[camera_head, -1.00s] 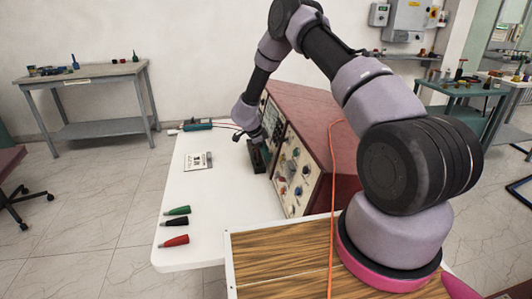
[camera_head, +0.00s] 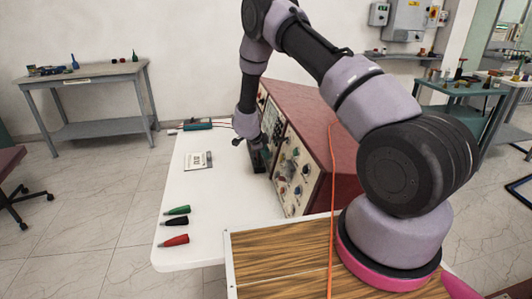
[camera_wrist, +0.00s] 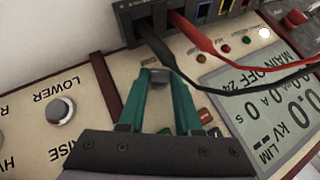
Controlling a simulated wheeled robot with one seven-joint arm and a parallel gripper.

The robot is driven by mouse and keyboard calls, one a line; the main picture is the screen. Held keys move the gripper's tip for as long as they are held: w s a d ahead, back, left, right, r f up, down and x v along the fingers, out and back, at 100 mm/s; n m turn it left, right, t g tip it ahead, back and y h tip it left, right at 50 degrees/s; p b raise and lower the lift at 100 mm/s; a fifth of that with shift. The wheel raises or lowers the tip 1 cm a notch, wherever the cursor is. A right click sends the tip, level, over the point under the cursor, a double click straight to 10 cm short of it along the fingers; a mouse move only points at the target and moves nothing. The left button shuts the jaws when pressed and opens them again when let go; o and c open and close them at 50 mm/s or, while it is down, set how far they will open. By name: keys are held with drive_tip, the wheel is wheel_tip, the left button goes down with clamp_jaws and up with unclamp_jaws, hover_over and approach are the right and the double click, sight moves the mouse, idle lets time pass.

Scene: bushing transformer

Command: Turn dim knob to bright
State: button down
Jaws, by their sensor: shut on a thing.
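My gripper (camera_wrist: 161,82) has teal fingers closed around a small dark grey knob (camera_wrist: 159,76) on a cream control panel (camera_wrist: 85,88) in the wrist view. The knob's pointer and lettering cannot be read behind the fingers. In the head view my gripper (camera_head: 258,160) is at the front of the red-cased console (camera_head: 318,125), and the knob is hidden there.
In the head view, a meter card (camera_head: 199,160) and several coloured connectors lie on the white table (camera_head: 205,215).

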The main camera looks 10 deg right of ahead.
idle(0.3)
drive_tip(key=c, duration=0.6)
unclamp_jaws()
drive_tip(key=v, duration=1.1)
drive_tip(key=shift+s+f, duration=0.1)
